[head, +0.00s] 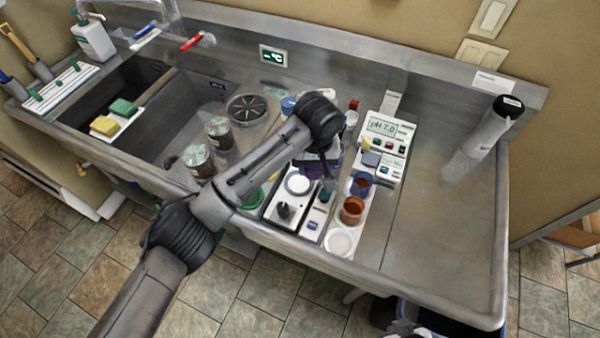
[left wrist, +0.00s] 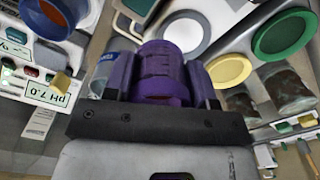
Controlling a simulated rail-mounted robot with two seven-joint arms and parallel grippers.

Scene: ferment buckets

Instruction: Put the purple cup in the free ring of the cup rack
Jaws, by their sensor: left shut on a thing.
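The purple cup (left wrist: 160,70) is between the two fingers of my left gripper (left wrist: 161,85) in the left wrist view, and the gripper is shut on it. In the head view my left gripper (head: 323,172) hangs over the crowded middle of the counter, left of the cup rack (head: 366,212); my wrist mostly hides the cup there. The pale rack holds a blue cup (head: 361,183) and an orange-brown cup (head: 351,209). A white round place (head: 341,243) is at its front end; it looks empty. My right gripper does not clearly show.
A scale-like device with a white disc (head: 299,185) stands left of the rack. A pH meter (head: 389,135) stands behind right. Dark jars (head: 199,160) are at left. The right counter is clear.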

